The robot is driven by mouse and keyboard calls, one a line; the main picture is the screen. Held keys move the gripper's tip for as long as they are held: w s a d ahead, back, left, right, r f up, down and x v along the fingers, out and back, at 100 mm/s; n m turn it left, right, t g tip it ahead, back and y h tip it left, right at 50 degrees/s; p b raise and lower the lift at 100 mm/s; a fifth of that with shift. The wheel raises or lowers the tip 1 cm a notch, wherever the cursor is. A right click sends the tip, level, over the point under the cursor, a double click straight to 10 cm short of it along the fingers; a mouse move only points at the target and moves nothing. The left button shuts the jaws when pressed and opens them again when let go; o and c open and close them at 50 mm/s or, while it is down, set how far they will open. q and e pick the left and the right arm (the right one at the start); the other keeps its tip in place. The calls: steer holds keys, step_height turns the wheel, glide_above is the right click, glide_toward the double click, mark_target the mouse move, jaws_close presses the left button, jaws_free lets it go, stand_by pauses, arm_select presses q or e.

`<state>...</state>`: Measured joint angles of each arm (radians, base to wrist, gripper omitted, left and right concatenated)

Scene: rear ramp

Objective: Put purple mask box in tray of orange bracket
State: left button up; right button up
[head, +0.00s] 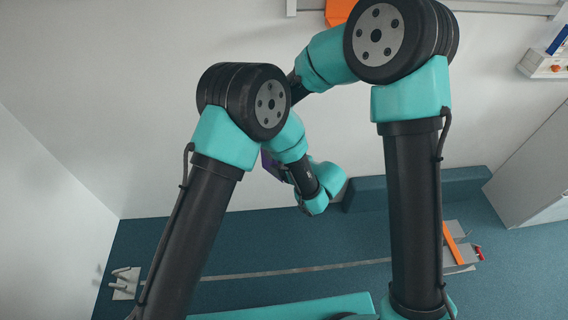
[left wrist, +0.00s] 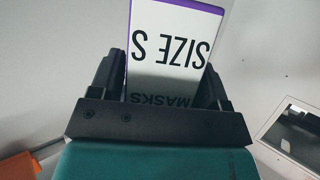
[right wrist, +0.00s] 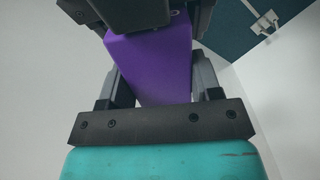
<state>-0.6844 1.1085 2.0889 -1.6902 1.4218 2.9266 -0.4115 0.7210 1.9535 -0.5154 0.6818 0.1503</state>
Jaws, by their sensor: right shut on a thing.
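The purple mask box (right wrist: 155,65) is between the fingers of my right gripper (right wrist: 158,85), which is shut on it. In the left wrist view the box (left wrist: 170,45) shows a white face reading "SIZE S" and "MASKS", upside down, with a purple edge. It sits between the fingers of my left gripper (left wrist: 162,80); whether they press on it is unclear. In the head view only a small purple part (head: 270,162) shows beside my arms, which hide most of both grippers. An orange piece (head: 338,12) at the top edge may be the bracket; its tray is not visible.
A wall unit with an orange knob (head: 544,65) is at the upper right. A grey cabinet (head: 530,180) stands at the right. An orange strip (head: 453,243) lies on a grey part near the blue floor. The left wall is bare.

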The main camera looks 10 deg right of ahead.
arm_select(q)
steer(key=c, duration=0.6)
steer(key=shift+c, duration=0.9)
arm_select(e)
steer(key=o, duration=1.1)
steer(key=shift+r, duration=0.1)
step_height(320, 180, up, 12)
steer(key=shift+f, duration=0.1)
